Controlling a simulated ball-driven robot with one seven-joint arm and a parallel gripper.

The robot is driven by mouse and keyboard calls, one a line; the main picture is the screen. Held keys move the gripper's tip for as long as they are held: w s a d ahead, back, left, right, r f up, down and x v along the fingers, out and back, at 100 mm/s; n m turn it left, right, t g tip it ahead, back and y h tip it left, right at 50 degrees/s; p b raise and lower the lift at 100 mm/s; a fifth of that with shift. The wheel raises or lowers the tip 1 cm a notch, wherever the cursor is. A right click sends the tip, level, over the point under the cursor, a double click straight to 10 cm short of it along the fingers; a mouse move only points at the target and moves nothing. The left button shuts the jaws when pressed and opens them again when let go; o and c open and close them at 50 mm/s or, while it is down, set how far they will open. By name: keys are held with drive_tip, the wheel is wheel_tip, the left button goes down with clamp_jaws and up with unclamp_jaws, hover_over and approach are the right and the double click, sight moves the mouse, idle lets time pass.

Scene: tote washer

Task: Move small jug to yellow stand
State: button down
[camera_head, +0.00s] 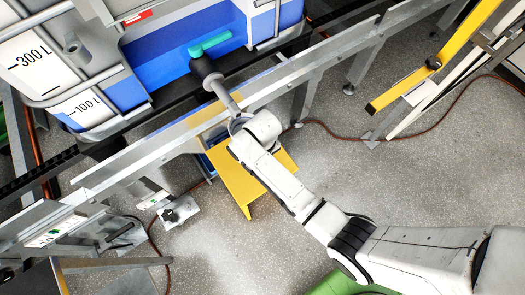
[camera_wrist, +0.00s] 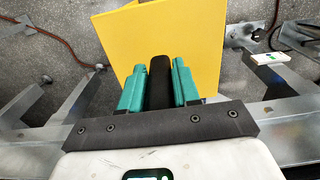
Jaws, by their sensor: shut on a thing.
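My gripper (camera_wrist: 158,72) is shut, its two teal fingers on either side of a dark strip, which looks like the handle of the small jug (camera_wrist: 160,88). The rest of the jug is hard to make out. In the head view a grey rounded rim (camera_head: 236,124) shows at the end of my arm, just under the grey outlet pipe; I cannot tell whether it belongs to the jug. The yellow stand (camera_head: 238,188) is below and partly behind my arm. In the wrist view its yellow panels (camera_wrist: 120,45) lie beyond the fingertips.
A blue and white tank (camera_head: 155,60) has a valve with a teal handle (camera_head: 211,44) and an outlet pipe (camera_head: 222,94) close to my gripper. A metal rail (camera_head: 150,160) runs diagonally past the stand. An orange cable (camera_head: 345,137) lies on the floor.

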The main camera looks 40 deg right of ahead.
wheel_tip(320, 180, down, 7)
drive_tip(key=b, duration=0.4)
idle(0.9)
drive_tip(key=shift+f, duration=0.4)
drive_tip(key=shift+f+b, duration=0.1)
drive_tip(key=shift+b, duration=0.2)
drive_tip(key=shift+f+b, duration=0.35)
drive_tip(key=shift+f, duration=0.4)
drive_tip(key=shift+f+b, duration=0.4)
drive_tip(key=shift+f, duration=0.2)
idle(0.5)
